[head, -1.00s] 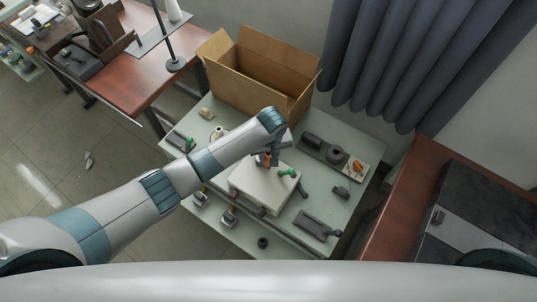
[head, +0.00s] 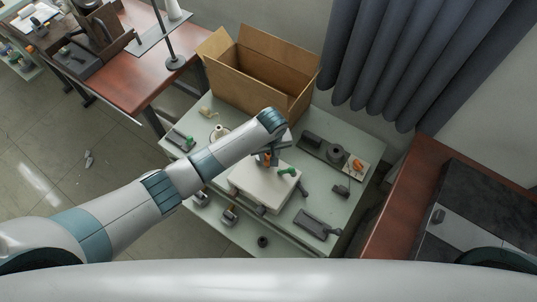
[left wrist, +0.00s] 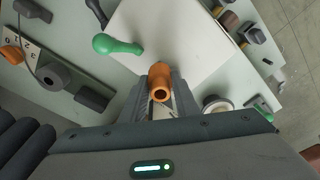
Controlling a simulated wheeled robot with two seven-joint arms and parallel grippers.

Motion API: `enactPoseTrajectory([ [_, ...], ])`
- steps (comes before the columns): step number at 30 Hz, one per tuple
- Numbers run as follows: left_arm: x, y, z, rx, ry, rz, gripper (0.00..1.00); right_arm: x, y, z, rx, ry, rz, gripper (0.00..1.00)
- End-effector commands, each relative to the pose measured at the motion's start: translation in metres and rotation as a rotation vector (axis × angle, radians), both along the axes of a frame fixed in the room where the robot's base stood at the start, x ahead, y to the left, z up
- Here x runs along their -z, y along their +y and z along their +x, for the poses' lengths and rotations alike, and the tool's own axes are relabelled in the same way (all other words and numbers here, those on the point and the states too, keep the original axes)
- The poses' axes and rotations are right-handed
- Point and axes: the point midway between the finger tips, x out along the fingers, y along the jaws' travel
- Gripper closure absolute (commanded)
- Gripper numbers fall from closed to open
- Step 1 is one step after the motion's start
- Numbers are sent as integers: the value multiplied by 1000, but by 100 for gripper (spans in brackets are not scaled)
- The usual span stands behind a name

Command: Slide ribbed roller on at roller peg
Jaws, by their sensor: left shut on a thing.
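My left gripper (head: 266,160) is shut on an orange hollow cylinder (left wrist: 160,79), which I take to be the ribbed roller. Its ribs are too small to make out. In the left wrist view the roller stands between the fingers (left wrist: 160,97), its open end towards the camera. The gripper is over the pale box-like block (head: 252,189) on the table. I cannot pick out the roller peg for sure. My right gripper is out of view.
The pale green table (head: 345,215) carries a dark round part on a plate (head: 336,154), a dark tray-like part (head: 317,226), a white ring (left wrist: 216,104) and several small parts. An open cardboard box (head: 262,75) stands at the back.

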Motion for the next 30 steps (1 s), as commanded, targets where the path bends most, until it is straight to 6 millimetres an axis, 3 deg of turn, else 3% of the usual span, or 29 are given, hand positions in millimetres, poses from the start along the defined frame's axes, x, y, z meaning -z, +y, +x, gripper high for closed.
enactPoseTrajectory([
  [24,18,0,0,1,0,0,94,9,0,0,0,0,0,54],
  [25,17,0,0,1,0,0,70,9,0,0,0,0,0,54],
  [27,17,0,0,1,0,0,53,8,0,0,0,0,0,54],
  [30,17,0,0,1,0,0,51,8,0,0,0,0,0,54],
])
